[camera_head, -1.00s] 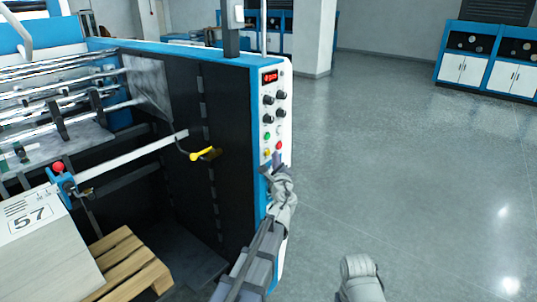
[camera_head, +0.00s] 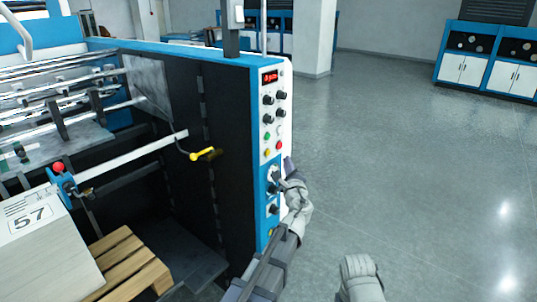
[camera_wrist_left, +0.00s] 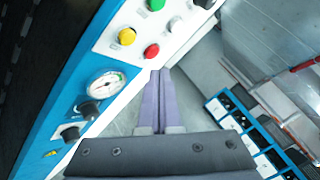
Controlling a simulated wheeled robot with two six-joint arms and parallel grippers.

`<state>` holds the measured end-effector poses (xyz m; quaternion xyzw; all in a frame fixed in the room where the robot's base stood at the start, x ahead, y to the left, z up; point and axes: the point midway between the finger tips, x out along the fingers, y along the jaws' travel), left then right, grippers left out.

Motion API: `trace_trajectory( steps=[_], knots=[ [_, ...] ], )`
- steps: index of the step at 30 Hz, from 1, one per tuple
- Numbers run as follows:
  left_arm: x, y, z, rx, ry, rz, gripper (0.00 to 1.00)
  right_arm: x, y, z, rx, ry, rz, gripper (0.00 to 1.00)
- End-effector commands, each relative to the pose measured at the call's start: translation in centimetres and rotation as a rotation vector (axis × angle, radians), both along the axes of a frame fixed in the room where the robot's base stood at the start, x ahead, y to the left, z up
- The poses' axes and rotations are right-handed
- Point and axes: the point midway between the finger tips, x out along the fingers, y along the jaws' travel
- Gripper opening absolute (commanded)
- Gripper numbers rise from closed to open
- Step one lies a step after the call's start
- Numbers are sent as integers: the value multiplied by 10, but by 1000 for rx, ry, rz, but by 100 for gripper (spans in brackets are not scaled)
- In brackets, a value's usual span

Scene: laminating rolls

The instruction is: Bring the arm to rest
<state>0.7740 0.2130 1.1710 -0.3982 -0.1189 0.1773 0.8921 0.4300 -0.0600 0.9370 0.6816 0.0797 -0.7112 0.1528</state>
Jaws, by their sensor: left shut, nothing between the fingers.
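My left gripper (camera_head: 288,165) is shut and empty, beside the right edge of the machine's control panel (camera_head: 272,110) in the head view. In the left wrist view its two purple fingers (camera_wrist_left: 157,90) lie together, with nothing between them. Their tips point toward the panel's edge, just below the red button (camera_wrist_left: 152,51). The yellow button (camera_wrist_left: 126,36) and the green button (camera_wrist_left: 155,4) show beside it. A round gauge (camera_wrist_left: 106,85) sits lower on the panel. The gripper partly hides the lower panel in the head view.
The blue and black machine fills the left, with a yellow-handled lever (camera_head: 203,154). Open grey floor (camera_head: 420,180) lies to the right. Blue and white cabinets (camera_head: 475,70) stand far back.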

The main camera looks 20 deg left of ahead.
Motion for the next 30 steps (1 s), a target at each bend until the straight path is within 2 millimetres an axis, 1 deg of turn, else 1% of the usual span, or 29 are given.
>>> trace_trajectory(
  steps=[14, 17, 20, 23, 24, 26, 27, 29, 30],
  knots=[
    [0, 0, 0, -2, -1, 1, 0, 0, 0, 0, 0, 0, 0, 50],
    [-7, 2, -4, -60, -7, 23, 0, 0, 0, 0, 0, 0, 0, 50],
    [-27, 6, -20, -232, -18, 91, 0, 0, 0, 0, 0, 0, 0, 50],
    [-61, 8, -53, -501, -12, 212, 0, 0, 0, 0, 0, 0, 0, 50],
    [-76, 6, -70, -614, -1, 270, 0, 0, 0, 0, 0, 0, 0, 50],
    [-101, 0, -97, -777, 27, 361, 0, 0, 0, 0, 0, 0, 0, 50],
    [-119, -7, -116, -881, 52, 425, 0, 0, 0, 0, 0, 0, 0, 50],
    [-148, -20, -143, -1026, 99, 527, 0, 0, 0, 0, 0, 0, 0, 50],
    [-168, -32, -160, -1116, 140, 598, 0, 0, 0, 0, 0, 0, 0, 50]
  ],
)
